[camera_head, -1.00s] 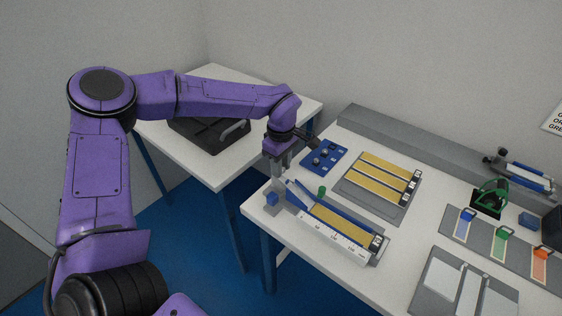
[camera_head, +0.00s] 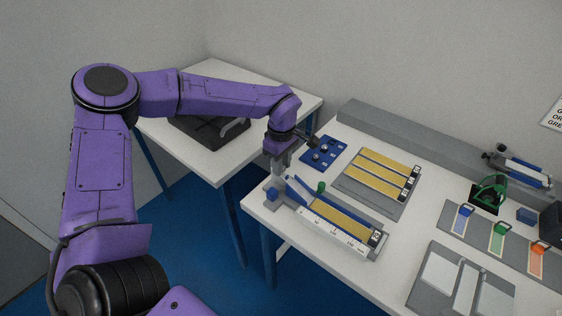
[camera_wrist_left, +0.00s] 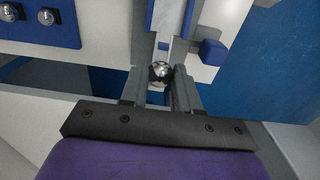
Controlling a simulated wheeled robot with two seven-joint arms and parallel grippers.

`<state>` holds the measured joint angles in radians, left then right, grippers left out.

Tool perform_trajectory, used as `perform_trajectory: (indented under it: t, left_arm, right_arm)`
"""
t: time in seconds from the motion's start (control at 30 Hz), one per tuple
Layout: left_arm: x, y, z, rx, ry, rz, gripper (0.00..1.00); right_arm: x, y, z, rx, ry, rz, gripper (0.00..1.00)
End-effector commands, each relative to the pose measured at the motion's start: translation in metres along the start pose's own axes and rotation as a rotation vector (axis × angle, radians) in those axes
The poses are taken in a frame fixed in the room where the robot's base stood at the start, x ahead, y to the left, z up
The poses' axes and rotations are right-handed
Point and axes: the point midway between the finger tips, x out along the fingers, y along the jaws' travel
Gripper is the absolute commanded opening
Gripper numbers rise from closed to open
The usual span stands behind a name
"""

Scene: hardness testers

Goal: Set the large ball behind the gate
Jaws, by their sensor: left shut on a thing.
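The large ball (camera_wrist_left: 160,71), shiny steel, is held between the fingertips of my left gripper (camera_wrist_left: 161,82) in the left wrist view. In the head view my left gripper (camera_head: 279,176) points down at the upper left end of the ramp tester, and its fingers hide the ball. The tester has a blue-sided ramp (camera_head: 298,187), a green knob (camera_head: 321,187) and a gold strip with a scale (camera_head: 340,217). In the wrist view a small blue piece (camera_wrist_left: 164,46), perhaps the gate, crosses the chute just beyond the ball. I cannot tell whether the ball touches the chute.
A blue tray (camera_head: 310,160) with steel balls lies behind the gripper. A grey board with gold strips (camera_head: 372,198) is right of it. A blue block (camera_head: 271,195) sits beside the ramp's end. A black case (camera_head: 190,131) stands on the other table.

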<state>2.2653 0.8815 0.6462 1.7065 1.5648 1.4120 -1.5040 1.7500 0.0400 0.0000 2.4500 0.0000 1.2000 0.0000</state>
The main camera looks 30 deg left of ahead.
Motion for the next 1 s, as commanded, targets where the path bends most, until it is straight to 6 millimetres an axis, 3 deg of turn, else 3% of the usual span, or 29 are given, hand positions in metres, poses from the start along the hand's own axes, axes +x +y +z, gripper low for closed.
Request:
perform_trajectory:
  t: [0.13, 0.17, 0.23, 0.27, 0.53, 0.63, 1.0]
  left_arm:
    - [0.0, 0.0, 0.0, 0.0, 0.0, 0.0, 0.0]
    - [0.0, 0.0, 0.0, 0.0, 0.0, 0.0, 0.34]
    - [0.0, 0.0, 0.0, 0.001, 0.0, 0.0, 0.57]
    - [0.0, 0.0, 0.0, 0.001, 0.0, 0.0, 0.6]
    - [-0.001, 0.0, 0.0, 0.0, 0.001, 0.0, 0.6]
    - [-0.01, 0.001, 0.0, 0.0, 0.001, 0.002, 0.6]
    - [-0.09, 0.001, 0.0, 0.0, 0.001, 0.002, 0.6]
  right_arm:
    - [0.0, 0.0, 0.0, 0.0, 0.0, 0.0, 0.43]
    - [0.0, 0.0, 0.0, 0.0, 0.0, 0.0, 0.43]
    - [0.0, 0.0, 0.0, 0.0, 0.0, 0.0, 0.43]
    - [0.0, 0.0, 0.0, 0.0, 0.0, 0.0, 0.43]
    - [0.0, 0.0, 0.0, 0.0, 0.0, 0.0, 0.43]
    - [0.002, 0.0, 0.001, 0.0, 0.0, 0.0, 0.43]
    - [0.008, -0.001, 0.003, 0.0, 0.0, 0.0, 0.43]
